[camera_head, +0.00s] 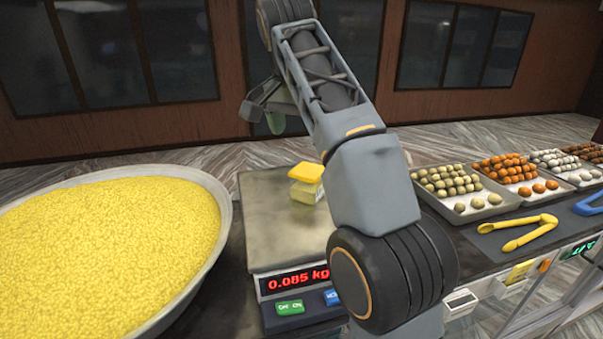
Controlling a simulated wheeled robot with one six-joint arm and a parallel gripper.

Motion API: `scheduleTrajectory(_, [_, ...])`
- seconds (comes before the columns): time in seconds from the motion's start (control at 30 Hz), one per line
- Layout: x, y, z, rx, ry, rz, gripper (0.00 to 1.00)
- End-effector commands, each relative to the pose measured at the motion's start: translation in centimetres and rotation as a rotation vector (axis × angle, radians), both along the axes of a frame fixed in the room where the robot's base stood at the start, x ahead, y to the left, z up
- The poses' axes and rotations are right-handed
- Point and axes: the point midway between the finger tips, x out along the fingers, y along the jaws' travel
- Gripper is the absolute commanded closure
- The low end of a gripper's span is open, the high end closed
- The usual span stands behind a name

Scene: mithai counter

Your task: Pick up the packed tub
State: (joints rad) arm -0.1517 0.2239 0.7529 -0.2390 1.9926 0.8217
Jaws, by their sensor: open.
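The packed tub (307,193) is a small clear tub with yellow contents and a yellow lid. It sits on the metal plate of the weighing scale (268,226), whose red display reads 0.085 kg. The lid (306,172) looks slightly raised or offset over the tub; I cannot tell how it is seated. My gripper (262,108) is open and empty, above and beyond the tub, up and to the left of it in the picture. It is apart from the tub. My arm hides the right part of the scale and may hide part of the tub's right side.
A wide metal pan (226,203) of yellow grains fills the left. Trays of round sweets (476,215) stand on the right. Yellow tongs (517,232) lie on the dark counter near blue tongs (590,203). The scale plate left of the tub is bare.

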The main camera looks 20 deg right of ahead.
Motion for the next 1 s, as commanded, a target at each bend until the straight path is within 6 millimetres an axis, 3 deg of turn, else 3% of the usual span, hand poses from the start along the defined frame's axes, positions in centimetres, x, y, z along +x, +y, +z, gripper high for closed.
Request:
scheduleTrajectory(0.17, [0.2,-0.3,-1.3,0.000,0.000,-0.002,0.00])
scheduleTrajectory(0.6, [1.3,-1.3,-7.3,0.000,0.000,0.001,0.00])
scheduleTrajectory(1.0, [1.7,-1.8,-10.0,0.001,0.001,0.001,0.00])
